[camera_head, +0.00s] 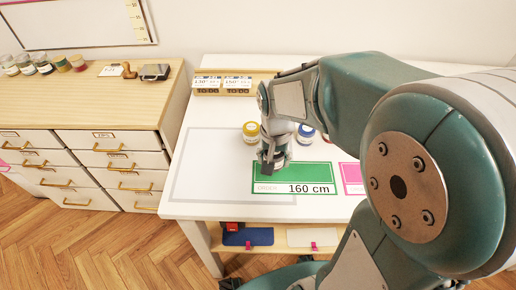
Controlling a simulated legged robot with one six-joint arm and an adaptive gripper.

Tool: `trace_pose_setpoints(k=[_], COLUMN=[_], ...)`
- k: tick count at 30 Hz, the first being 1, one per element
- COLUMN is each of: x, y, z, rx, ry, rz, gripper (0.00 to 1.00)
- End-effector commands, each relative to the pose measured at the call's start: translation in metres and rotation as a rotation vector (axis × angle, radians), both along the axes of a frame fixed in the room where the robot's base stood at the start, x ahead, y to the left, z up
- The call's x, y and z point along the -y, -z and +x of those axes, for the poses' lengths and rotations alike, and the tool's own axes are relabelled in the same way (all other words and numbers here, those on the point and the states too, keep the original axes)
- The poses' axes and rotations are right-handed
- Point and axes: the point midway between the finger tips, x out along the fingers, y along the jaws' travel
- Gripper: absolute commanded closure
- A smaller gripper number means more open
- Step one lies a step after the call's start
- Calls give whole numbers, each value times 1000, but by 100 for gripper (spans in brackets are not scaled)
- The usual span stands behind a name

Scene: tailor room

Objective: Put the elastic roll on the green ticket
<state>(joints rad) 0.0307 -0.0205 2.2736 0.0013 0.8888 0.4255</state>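The green ticket (300,176) lies flat on the white table and has a white strip reading "160 cm". My gripper (274,164) points down over the ticket's left end and hides part of it. Something small and dark shows between its fingers, but I cannot tell whether it is the elastic roll or part of the gripper, or whether the fingers are shut. A yellow-labelled jar or roll (251,133) stands just left of my gripper. A blue-labelled one (305,133) stands behind the ticket, to the right. I cannot clearly make out the elastic roll.
The white table (210,170) is clear on its left. A pink ticket (351,178) is partly hidden by my arm. Card holders marked "TO DO" (223,85) stand at the back. A drawer cabinet (85,105) with several jars is at the left. A shelf (270,250) runs below the table.

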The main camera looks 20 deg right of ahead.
Motion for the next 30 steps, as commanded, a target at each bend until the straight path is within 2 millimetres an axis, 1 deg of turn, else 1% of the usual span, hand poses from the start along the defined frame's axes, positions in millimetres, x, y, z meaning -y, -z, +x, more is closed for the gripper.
trace_pose_setpoints(k=[1,3,7,11,13,15,18,29,30], x=[-2,-5,-7,-10,-12,-12,-12,-11,-11], y=[10,20,33,41,49,61,72,76,76], z=[6,15,25,31,35,34,34,34,34], rx=[-4,-4,-2,0,-3,-4,-2,0,0], ry=[-1,-1,1,1,0,0,1,1,1], rz=[1,1,2,2,0,1,0,1,1], gripper=[73,73,73,73,73,73,73,73,16])
